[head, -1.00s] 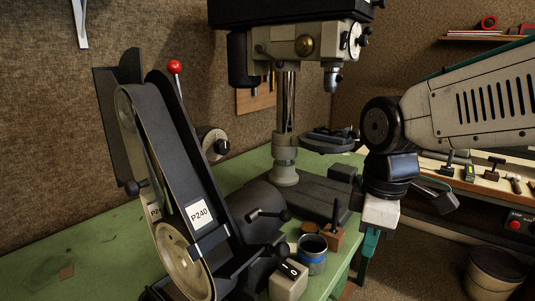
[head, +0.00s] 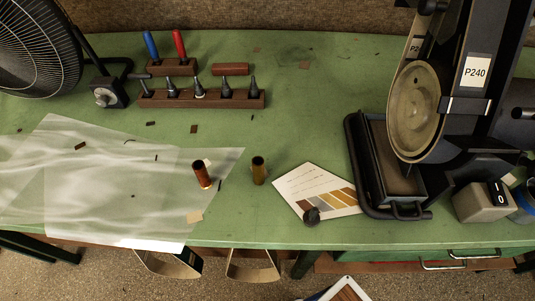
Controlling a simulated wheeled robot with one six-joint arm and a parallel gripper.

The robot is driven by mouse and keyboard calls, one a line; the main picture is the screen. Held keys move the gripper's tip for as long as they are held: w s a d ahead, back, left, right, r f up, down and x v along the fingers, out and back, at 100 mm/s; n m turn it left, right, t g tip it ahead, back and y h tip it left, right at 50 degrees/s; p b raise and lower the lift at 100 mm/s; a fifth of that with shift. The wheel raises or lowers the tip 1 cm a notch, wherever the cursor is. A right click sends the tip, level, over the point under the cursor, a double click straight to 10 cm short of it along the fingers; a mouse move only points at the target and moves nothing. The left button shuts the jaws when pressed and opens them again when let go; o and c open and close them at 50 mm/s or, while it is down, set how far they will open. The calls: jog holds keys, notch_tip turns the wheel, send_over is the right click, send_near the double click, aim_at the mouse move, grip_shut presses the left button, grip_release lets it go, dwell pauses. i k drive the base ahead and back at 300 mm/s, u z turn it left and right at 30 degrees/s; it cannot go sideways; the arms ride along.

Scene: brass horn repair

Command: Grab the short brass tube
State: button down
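A short brass tube (head: 259,171), dull yellow-brown with a dark open top, stands upright on the green workbench (head: 300,130). To its left a similar short tube (head: 202,175), redder and copper-coloured, stands at the edge of a translucent sheet (head: 120,190). The two tubes are apart, with a narrow gap of bench between them. My gripper is not in this view.
A colour-sample card (head: 310,192) with a small dark knob lies right of the tubes. The belt sander (head: 415,110) stands farther right. Behind are a wooden tool rack (head: 200,100) and a fan (head: 40,45). Small scraps dot the bench.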

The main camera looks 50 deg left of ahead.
aim_at(257, 162)
jog(key=u, duration=1.05)
jog(key=k, duration=0.75)
jog(key=u, duration=0.1)
